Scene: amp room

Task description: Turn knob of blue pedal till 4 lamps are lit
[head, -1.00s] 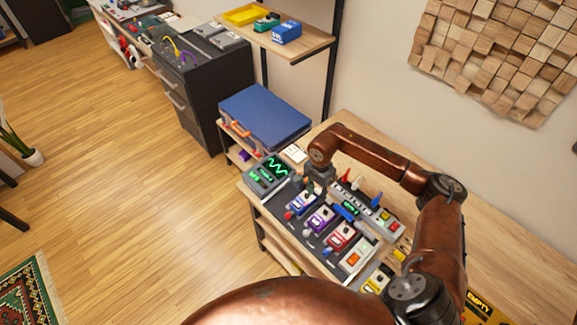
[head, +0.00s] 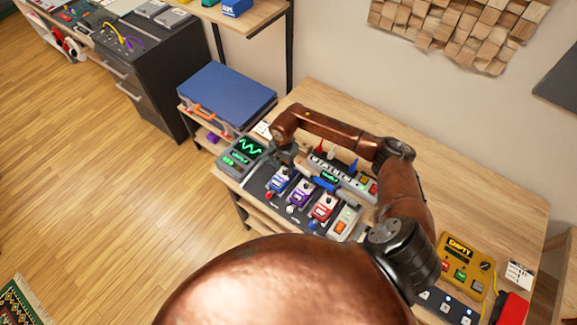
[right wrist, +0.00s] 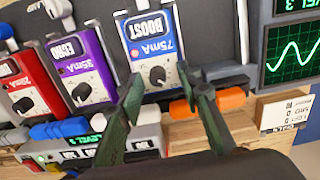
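The blue pedal (head: 279,182) stands at the left end of a row of pedals on the dark board. In the right wrist view the same blue pedal (right wrist: 146,38) reads "BOOST" and "75mA". Its black knob (right wrist: 158,75) has a white pointer mark. My right gripper (right wrist: 158,80) is open, with a green finger on either side of the knob and visible gaps. In the head view my right gripper (head: 289,158) is just behind the blue pedal. A small screen (right wrist: 98,140) reads "LEVEL 3". Lit lamps cannot be counted clearly. My left gripper is out of view.
A purple pedal (head: 301,193) and a red pedal (head: 322,206) stand beside the blue one. A green-lit monitor (head: 242,150) is at the left. A yellow "EMPTY" device (head: 465,262) sits front right. The table's back right (head: 470,190) is clear.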

